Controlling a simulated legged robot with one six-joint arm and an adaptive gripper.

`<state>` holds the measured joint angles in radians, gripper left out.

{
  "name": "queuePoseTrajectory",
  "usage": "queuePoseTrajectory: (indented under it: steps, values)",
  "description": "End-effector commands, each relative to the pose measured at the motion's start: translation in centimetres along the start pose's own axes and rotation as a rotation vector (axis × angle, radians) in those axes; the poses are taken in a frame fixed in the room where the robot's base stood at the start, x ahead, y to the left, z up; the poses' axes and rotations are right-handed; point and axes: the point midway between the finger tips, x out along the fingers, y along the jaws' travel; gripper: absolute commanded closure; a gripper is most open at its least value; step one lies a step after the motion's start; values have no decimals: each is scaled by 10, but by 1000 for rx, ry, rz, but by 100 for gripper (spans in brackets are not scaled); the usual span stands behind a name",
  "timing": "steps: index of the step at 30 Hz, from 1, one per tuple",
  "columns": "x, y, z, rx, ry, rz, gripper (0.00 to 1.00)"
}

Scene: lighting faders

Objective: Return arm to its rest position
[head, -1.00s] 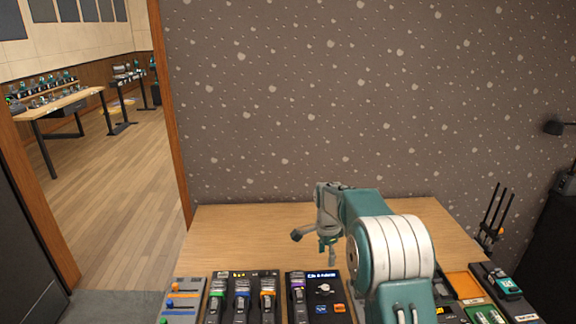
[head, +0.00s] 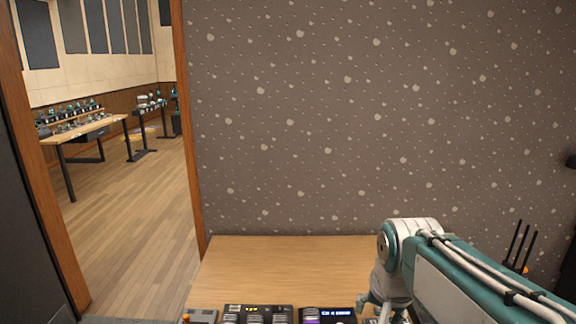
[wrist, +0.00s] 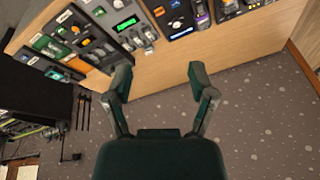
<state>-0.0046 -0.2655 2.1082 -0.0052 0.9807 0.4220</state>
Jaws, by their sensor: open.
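My arm spans the lower right of the head view, its teal and white links passing over the right part of the table. My gripper (wrist: 158,85) shows in the wrist view with its two dark green fingers spread wide apart and nothing between them. In the head view only a part of it shows low in the picture, near the control panels, and its fingertips cannot be made out. In the wrist view, the wooden table (wrist: 150,72) and its panels lie beyond the fingers.
Fader panels (head: 258,314) line the table's near edge, and one panel with a lit green display (wrist: 125,27) shows in the wrist view. A patterned wall (head: 340,120) stands behind the table. A doorway at the left opens onto a room with a long workbench (head: 95,128).

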Motion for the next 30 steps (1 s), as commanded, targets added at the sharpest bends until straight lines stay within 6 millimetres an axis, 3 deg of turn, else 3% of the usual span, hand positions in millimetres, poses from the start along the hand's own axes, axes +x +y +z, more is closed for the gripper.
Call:
queuePoseTrajectory:
  steps: [6,13,18,30]
  values:
    - [-19,25,56,-188,80,-28,28]
    - [-20,47,103,-362,152,-39,28]
    - [-18,52,116,-412,171,-39,28]
    - [-18,52,116,-414,170,-39,28]
